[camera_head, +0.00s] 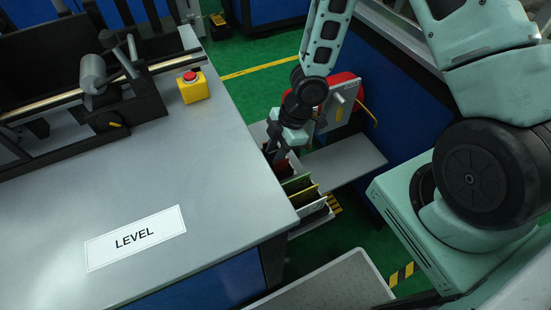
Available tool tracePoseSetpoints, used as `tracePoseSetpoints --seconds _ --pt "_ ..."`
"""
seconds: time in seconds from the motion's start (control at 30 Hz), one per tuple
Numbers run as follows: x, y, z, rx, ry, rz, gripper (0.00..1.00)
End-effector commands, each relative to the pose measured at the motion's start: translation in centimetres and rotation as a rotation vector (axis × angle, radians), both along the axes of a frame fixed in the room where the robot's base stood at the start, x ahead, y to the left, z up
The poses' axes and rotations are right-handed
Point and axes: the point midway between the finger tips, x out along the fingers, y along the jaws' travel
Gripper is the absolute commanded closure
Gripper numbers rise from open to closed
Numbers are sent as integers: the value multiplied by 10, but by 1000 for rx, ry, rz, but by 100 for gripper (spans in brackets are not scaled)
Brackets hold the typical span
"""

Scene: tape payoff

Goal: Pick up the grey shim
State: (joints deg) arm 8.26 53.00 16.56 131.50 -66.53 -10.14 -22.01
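My gripper (274,153) points down beside the right edge of the grey workbench, over the far end of a rack of upright thin plates. The rack shows a green plate (297,184), a yellow-edged plate (305,196), and dark and pale ones near them. A bit of red shows close to my gripper. I cannot pick out the grey shim for certain; the gripper and bench edge hide part of the rack. The fingertips are small and dark, so I cannot tell whether they are open or hold anything.
The bench (215,160) carries a LEVEL label (134,238), a yellow emergency-stop box (194,90) and a dark roller machine (92,75). A flat grey shelf (345,160) lies right of the rack, with a red part (345,85) behind. A grey tray (335,283) is in front.

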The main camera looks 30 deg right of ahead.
Motion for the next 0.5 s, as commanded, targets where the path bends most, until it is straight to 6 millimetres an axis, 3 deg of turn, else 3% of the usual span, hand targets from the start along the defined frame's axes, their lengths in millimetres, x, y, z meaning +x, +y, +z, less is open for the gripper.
tracePoseSetpoints --seconds 0.13,0.23,0.5 --pt "0 0 1 0 0 -1 71" --pt "0 0 1 0 0 -1 98" --pt "0 0 1 0 0 -1 100"
